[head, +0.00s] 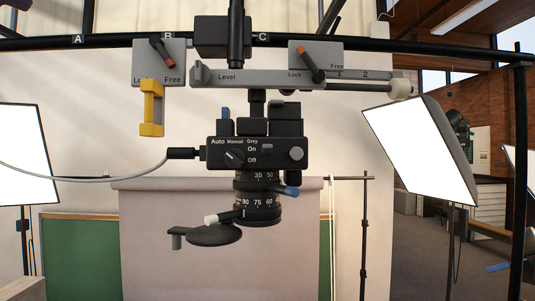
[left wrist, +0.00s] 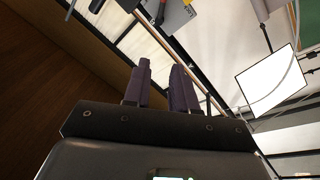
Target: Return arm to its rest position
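My left gripper (left wrist: 161,70) shows in the left wrist view, with two dark purple fingers spread apart and nothing between them. It points up toward the overhead rail, apart from everything else. My left gripper and my right gripper are both out of the head view. In the head view a black camera rig (head: 255,152) hangs from a grey Level bar (head: 250,78) in the middle. A yellow clamp-like piece (head: 151,108) hangs below the left lock plate (head: 145,60).
A black overhead rail (head: 50,43) marked A, B and C crosses the head view. Softbox lamps stand at the left (head: 25,150) and right (head: 420,145). A pale backdrop (head: 165,235) hangs behind the rig. A grey cable (head: 90,180) runs in from the left. A wooden wall (left wrist: 50,90) fills the wrist view's left.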

